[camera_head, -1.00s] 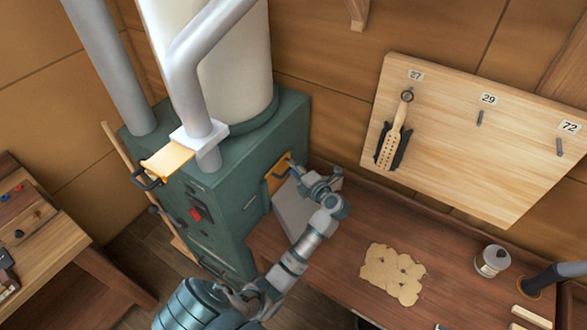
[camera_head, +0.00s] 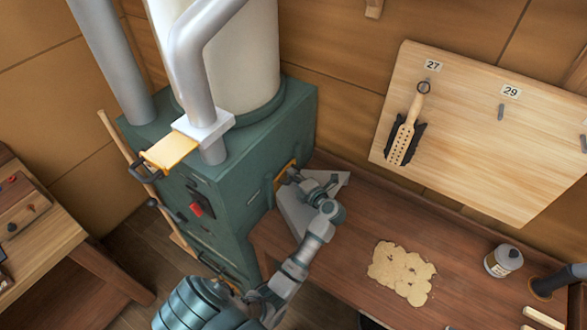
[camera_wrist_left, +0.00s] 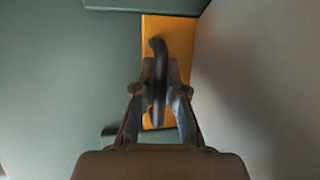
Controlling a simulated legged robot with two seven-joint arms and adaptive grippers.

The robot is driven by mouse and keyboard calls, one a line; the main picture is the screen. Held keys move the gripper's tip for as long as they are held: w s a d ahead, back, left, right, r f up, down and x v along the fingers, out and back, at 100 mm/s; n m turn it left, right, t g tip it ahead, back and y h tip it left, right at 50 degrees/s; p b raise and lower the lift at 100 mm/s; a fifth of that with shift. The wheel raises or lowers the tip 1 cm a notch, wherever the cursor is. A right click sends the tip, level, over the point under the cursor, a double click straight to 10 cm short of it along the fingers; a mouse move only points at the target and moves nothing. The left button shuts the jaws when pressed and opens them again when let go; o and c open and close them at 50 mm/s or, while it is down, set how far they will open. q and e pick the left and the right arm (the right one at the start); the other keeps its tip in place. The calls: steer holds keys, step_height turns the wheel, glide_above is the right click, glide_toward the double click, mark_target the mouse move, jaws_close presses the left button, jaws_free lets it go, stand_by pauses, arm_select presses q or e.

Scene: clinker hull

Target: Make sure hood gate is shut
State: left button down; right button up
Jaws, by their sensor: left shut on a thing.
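The orange gate (camera_head: 284,178) sits in the side of the green machine (camera_head: 235,185), beside the sloped grey metal hood (camera_head: 293,212). Only a narrow strip of it shows in the head view, partly hidden by my arm. In the wrist view, the orange plate (camera_wrist_left: 180,45) stands between the green wall and the grey hood surface. Its dark curved handle (camera_wrist_left: 158,48) lies between the fingers of my left gripper (camera_wrist_left: 160,92), which is shut on it. The left gripper (camera_head: 297,177) also shows at the machine's side. My right gripper is not in view.
A second orange slide plate (camera_head: 170,150) with a dark handle sticks out of the pipe collar on top. A workbench (camera_head: 350,235) holds a tan lumpy sheet (camera_head: 402,274) and a jar (camera_head: 503,261). A tool board (camera_head: 480,140) hangs behind.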

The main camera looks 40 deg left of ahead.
arm_select(q)
steer(key=shift+d+f, duration=0.25)
steer(key=shift+f, duration=0.45)
steer(key=c, duration=1.2)
jaws_free()
steer(key=shift+d, duration=0.2)
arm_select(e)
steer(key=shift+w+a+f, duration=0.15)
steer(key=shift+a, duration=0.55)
arm_select(q)
steer(key=shift+d+r, duration=0.1)
steer(key=shift+r, duration=0.2)
steer(key=shift+s+d, duration=0.1)
steer(key=shift+d, duration=0.2)
steer(key=v, duration=1.1)
steer(key=shift+d, duration=0.3)
steer(key=shift+a, duration=0.1)
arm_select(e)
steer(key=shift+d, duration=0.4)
arm_select(q)
steer(key=shift+a+f, duration=0.1)
steer(key=shift+a, duration=0.1)
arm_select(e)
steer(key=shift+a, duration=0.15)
